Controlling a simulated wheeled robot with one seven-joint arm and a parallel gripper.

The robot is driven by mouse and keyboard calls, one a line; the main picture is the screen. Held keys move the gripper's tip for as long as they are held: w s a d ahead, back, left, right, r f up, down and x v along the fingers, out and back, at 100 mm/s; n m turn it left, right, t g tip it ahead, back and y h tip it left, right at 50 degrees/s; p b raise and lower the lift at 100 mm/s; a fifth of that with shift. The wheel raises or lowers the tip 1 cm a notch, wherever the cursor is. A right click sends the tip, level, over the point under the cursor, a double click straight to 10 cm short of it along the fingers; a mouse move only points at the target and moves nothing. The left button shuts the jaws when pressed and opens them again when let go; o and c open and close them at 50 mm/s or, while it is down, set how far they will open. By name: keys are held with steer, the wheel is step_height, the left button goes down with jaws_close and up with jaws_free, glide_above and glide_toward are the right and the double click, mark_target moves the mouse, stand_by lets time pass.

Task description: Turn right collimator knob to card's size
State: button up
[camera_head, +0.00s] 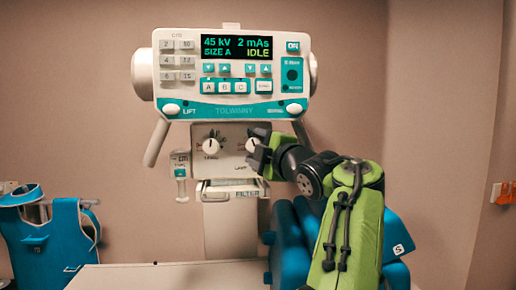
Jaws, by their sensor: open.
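The right collimator knob (251,145) is a pale round knob on the white collimator front below the console. A left knob (211,146) sits beside it with a printed dial around it. My gripper (259,149) is green and black and comes in from the right. Its open fingers are at the right knob and overlap its right side; I cannot tell whether they touch it. The right knob's dial is partly hidden, and its setting is too small to read. No size card can be clearly made out.
The console (232,75) reads 45 kV, 2 mAs, SIZE A, IDLE. A filter drawer (232,192) with a handle is below the knobs. A small labelled holder (180,175) hangs left. A blue apron (55,240) stands far left, and a pale table (165,277) lies in front.

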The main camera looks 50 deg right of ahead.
steer(key=p+v, duration=0.1)
steer(key=v, duration=1.4)
steer(key=shift+s+f, duration=0.2)
steer(key=shift+s, duration=0.2)
steer(key=shift+w+a, duration=0.15)
steer(key=shift+a, duration=0.05)
steer(key=w+a+f+m+g+y, duration=0.3)
steer(key=w+a+f+m, duration=0.1)
steer(key=a+f, duration=0.45)
steer(key=w+a+f+m+g+y, duration=0.2)
steer(key=w+a+f+m+y, duration=0.15)
steer(key=a+f, duration=0.5)
steer(key=s+a+f+m+g, duration=0.2)
steer(key=s+a+f, duration=0.3)
steer(key=f, duration=0.3)
steer(key=s+a+f+m+g, duration=0.2)
steer(key=s+a+f+g, duration=0.3)
steer(key=s+f, duration=0.2)
steer(key=shift+a+f+m+h, duration=0.3)
steer(key=shift+f+m+h, duration=0.05)
steer(key=shift+f, duration=0.2)
